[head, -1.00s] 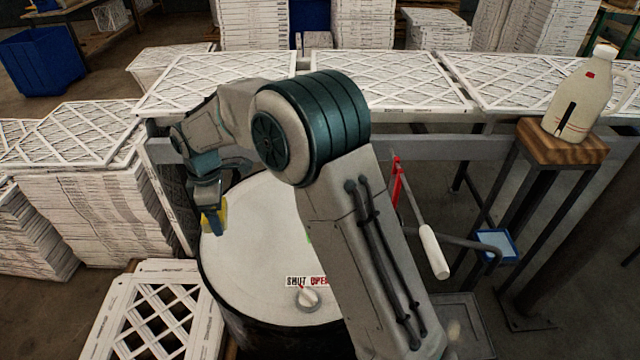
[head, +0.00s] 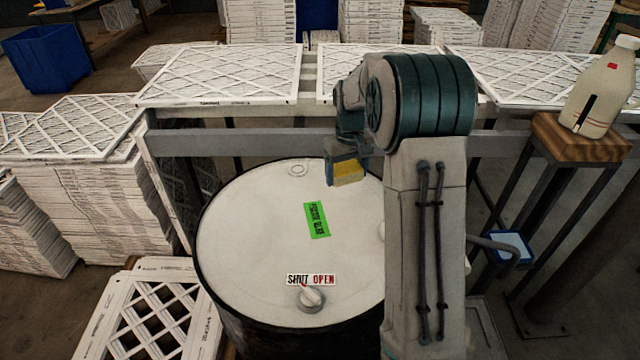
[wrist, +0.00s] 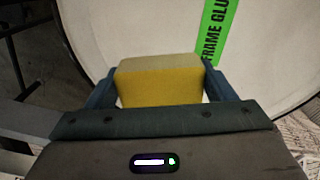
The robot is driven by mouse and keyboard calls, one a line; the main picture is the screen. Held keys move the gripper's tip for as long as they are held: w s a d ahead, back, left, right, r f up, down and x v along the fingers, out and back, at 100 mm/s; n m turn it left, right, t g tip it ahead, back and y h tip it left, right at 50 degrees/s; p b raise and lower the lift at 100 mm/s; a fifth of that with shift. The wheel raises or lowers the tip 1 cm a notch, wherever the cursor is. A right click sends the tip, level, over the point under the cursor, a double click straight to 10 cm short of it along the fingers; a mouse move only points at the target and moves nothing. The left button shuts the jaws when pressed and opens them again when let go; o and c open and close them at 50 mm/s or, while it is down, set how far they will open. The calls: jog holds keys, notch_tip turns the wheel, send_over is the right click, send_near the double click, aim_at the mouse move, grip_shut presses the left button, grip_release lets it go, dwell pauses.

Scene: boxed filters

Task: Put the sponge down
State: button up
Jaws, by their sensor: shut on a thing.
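The yellow sponge (head: 348,172) is held in my gripper (head: 346,182) over the far right part of the white drum top (head: 250,230) in the head view. In the wrist view the sponge (wrist: 160,84) sits between the two blue fingers of my gripper (wrist: 160,88), which are shut on its sides. The drum top (wrist: 140,30) shows beyond it. I cannot tell how high the sponge is above the drum.
A jug (head: 602,88) stands on a wooden stool (head: 570,138) at right. Boxed filters (head: 225,75) line the back. The drum's left side is clear.

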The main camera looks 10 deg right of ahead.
jog(key=p, duration=0.2)
send_over(324, 190)
notch_tip(324, 190, down, 5)
jog(key=shift+f, duration=0.1)
jog(key=shift+f+p, duration=0.55)
jog(key=shift+f, duration=1.4)
jog(key=shift+f, duration=0.1)
jog(key=o, duration=1)
jog(key=shift+c, duration=0.2)
